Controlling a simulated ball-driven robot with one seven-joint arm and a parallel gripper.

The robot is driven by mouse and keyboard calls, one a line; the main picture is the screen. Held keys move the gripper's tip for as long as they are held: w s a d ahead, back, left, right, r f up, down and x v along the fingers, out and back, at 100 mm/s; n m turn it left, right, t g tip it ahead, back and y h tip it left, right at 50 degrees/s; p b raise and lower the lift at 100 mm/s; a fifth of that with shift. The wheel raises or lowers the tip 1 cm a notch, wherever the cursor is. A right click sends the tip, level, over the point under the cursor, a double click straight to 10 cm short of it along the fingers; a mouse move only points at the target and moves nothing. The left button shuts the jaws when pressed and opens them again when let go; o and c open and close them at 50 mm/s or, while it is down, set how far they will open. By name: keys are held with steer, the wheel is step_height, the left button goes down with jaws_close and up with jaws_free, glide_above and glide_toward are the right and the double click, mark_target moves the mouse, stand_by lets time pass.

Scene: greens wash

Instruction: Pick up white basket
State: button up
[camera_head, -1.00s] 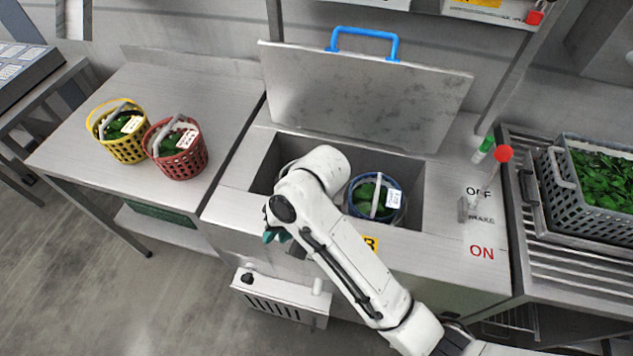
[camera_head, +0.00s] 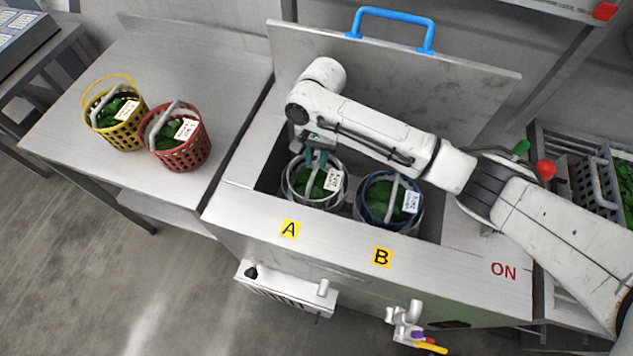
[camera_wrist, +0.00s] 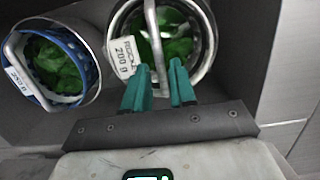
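The white basket (camera_head: 300,192) sits in the left part of the sink well, above label A, with greens inside and a white tag. It also shows in the wrist view (camera_wrist: 207,62), its grey handle arching across its top. My gripper (camera_head: 317,150) is over this basket, pointing down; in the wrist view my teal fingers (camera_wrist: 160,75) are apart, with the handle running up between and beyond their tips. I cannot tell how deep the fingers reach around the handle. The blue basket (camera_head: 372,213) stands to the right, above label B; it is at left in the wrist view (camera_wrist: 85,85).
A yellow basket (camera_head: 103,133) and a red basket (camera_head: 182,160) stand on the left counter. The raised lid (camera_head: 460,90) with a blue handle stands behind the well. The well walls are close around both baskets. A grey crate (camera_head: 600,190) of greens is at right.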

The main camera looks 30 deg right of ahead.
mark_target(315, 168)
steer(key=shift+s+a+f, duration=0.15)
steer(key=shift+f, duration=0.85)
steer(key=shift+s+a+f, duration=0.2)
steer(key=shift+f, duration=0.85)
steer(key=shift+s+a+f, duration=0.15)
steer(key=shift+f, duration=0.85)
jaws_close()
